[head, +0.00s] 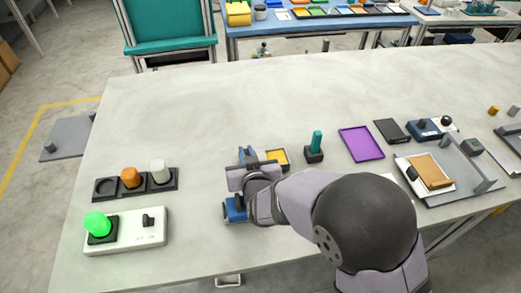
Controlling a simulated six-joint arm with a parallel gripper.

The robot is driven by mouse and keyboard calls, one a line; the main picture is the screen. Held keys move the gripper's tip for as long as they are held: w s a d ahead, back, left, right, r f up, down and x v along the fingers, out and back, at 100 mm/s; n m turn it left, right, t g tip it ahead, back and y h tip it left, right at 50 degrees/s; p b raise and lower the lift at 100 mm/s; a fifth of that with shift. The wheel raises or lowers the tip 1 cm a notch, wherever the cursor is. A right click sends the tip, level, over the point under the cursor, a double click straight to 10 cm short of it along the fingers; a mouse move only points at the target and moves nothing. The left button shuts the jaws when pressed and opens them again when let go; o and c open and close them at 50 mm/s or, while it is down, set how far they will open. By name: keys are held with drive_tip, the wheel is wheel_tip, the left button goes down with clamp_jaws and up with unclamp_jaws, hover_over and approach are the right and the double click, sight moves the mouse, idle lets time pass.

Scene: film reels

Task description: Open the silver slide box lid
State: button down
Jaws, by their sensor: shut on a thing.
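My gripper (247,166) is at the middle of the table, seen from behind in the head view. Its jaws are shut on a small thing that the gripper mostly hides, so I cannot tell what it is. Small blue-grey parts show just beyond the jaws.
A yellow dark-rimmed tray (277,159) and a teal-handled stand (315,147) are close right of the gripper. A purple tray (361,143) lies farther right. A black holder (107,188) and a white panel with a green button (128,235) are left. The table's back is clear.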

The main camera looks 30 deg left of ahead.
drive_tip(key=shift+s+a, duration=0.1)
drive_tip(key=c, duration=1.8)
unclamp_jaws()
drive_tip(key=shift+b+v, duration=0.4)
drive_tip(key=shift+v, duration=3.25)
